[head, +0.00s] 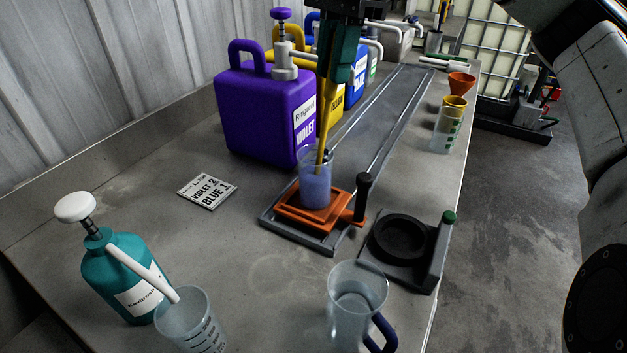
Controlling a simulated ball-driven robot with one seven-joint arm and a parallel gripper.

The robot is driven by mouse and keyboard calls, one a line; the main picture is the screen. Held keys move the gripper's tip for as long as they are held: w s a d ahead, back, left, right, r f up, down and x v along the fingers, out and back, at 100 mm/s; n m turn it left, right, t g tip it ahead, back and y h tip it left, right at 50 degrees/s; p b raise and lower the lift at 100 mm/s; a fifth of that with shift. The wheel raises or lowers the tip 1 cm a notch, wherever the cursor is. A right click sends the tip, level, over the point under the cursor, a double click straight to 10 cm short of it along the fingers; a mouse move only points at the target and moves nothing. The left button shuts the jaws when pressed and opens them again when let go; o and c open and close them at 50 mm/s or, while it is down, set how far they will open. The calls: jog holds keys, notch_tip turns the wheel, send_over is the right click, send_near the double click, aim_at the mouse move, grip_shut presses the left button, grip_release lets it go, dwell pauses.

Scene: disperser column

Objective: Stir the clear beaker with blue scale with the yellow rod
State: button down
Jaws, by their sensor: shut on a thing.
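A clear beaker (315,190) with violet-blue liquid stands upright on an orange carriage (290,211); its scale markings are too small for me to tell their colour. The yellow rod (322,115) hangs down, slightly tilted, from my gripper (333,82). Its lower end passes inside the beaker's rim; where the tip lies in the liquid I cannot tell. My gripper, dark green at the fingers, is above the beaker at the top of the view and is shut on the rod's upper part.
A violet canister (262,112) stands close behind left of the beaker. A black round-topped device (400,238) and clear jug (356,290) are in front right. A teal pump bottle (120,275) and another beaker (190,322) stand front left. The left-middle table is mostly clear around a label card (207,191).

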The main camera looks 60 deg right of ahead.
notch_tip(320, 180, up, 10)
jog(key=d+p, duration=0.1)
jog(key=p, duration=0.6)
jog(key=shift+s+d, duration=0.15)
jog(key=shift+s, duration=0.2)
jog(key=shift+r+p, duration=0.15)
jog(key=shift+p, duration=0.2)
dwell(0.3)
notch_tip(320, 180, up, 5)
jog(key=p, duration=0.3)
jog(key=shift+p, duration=0.35)
